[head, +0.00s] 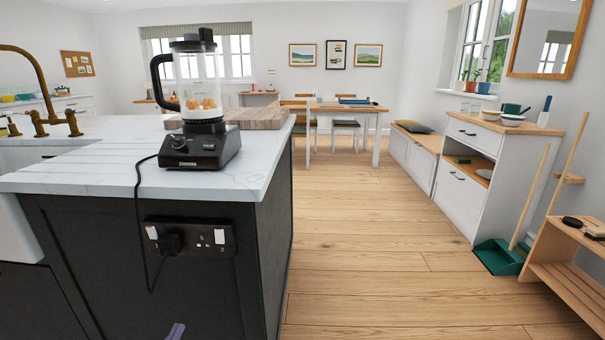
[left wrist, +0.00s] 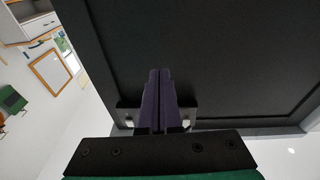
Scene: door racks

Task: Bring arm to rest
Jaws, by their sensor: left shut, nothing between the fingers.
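My left gripper (head: 176,332) shows only as a purple fingertip at the bottom edge of the head view, in front of the dark island panel. In the left wrist view its two purple fingers (left wrist: 160,98) lie side by side, shut, with nothing between them. A dark panel (left wrist: 225,50) fills much of that view beyond the fingers; I cannot tell whether they touch it. My right gripper is in neither view.
The island (head: 80,250) has a marble top (head: 100,178) with a blender (head: 200,145) near its edge. A socket (head: 190,237) with a plugged cord is on its side. Wooden floor (head: 370,240) is clear to the right. A dustpan (head: 500,257) and a low rack (head: 565,265) stand at far right.

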